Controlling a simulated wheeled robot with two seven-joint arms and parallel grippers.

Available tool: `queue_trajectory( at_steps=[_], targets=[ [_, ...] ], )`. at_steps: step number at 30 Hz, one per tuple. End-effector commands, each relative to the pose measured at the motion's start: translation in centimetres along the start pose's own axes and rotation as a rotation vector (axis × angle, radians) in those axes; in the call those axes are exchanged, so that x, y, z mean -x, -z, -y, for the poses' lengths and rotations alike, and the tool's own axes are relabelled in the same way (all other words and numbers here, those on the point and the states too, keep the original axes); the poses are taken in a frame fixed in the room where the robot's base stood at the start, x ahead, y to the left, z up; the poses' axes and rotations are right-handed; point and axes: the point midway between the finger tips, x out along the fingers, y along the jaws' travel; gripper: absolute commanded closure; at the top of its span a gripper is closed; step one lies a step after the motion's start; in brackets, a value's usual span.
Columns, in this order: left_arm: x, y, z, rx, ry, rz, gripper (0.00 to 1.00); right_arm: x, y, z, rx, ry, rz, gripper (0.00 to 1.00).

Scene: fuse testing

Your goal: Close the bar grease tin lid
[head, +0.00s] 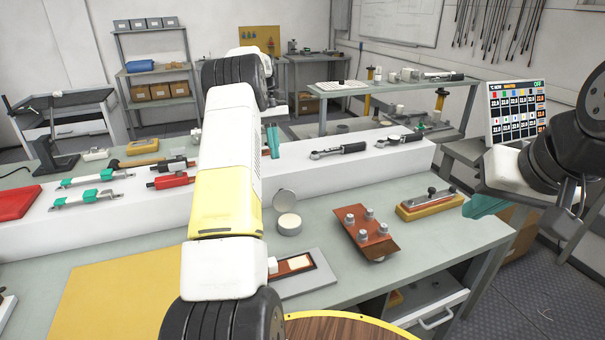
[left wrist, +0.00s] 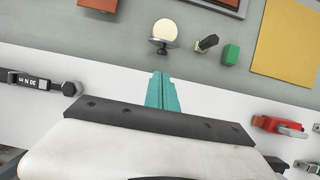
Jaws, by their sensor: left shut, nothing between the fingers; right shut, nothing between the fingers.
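The grease tin (head: 290,226) is a small round metal tin with pale cream grease inside, on the green-grey bench just in front of the white raised shelf. Its round lid (head: 284,200) stands open, tilted up at the tin's back edge. In the left wrist view the tin (left wrist: 165,29) shows from above, with the lid (left wrist: 160,46) nearly edge-on on the gripper's side. My left gripper (head: 272,140) has teal fingers, shut and empty, over the white shelf behind the tin. In the left wrist view its fingers (left wrist: 160,76) point towards the lid, apart from it. My right gripper (head: 485,206) is shut and empty at the far right.
A copper-brown plate with metal knobs (head: 367,232) and a sharpening-stone-like block (head: 430,204) lie right of the tin. A framed tray (head: 292,268) lies in front. Torque wrenches (head: 339,151) and red and green fuse-like parts (head: 91,179) rest on the shelf. A yellow mat (head: 120,295) is at left.

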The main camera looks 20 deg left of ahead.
Motion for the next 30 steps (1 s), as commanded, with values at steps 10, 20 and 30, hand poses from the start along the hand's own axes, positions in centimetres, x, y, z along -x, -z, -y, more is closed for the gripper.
queue_trajectory(
  at_steps=[10, 20, 30],
  targets=[
    [-5.3, -0.1, 0.0, 0.000, 0.001, 0.003, 1.00, 0.0, 0.0, 0.0, 0.000, 0.000, 0.000, 1.00],
    [-9.3, 0.0, 0.0, 0.000, 0.000, -0.001, 1.00, 0.0, 0.0, 0.0, 0.000, 0.000, 0.000, 1.00],
    [-9.7, 0.0, 0.0, -0.001, 0.000, -0.002, 1.00, 0.0, 0.0, 0.0, 0.000, 0.000, 0.000, 1.00]
  ],
)
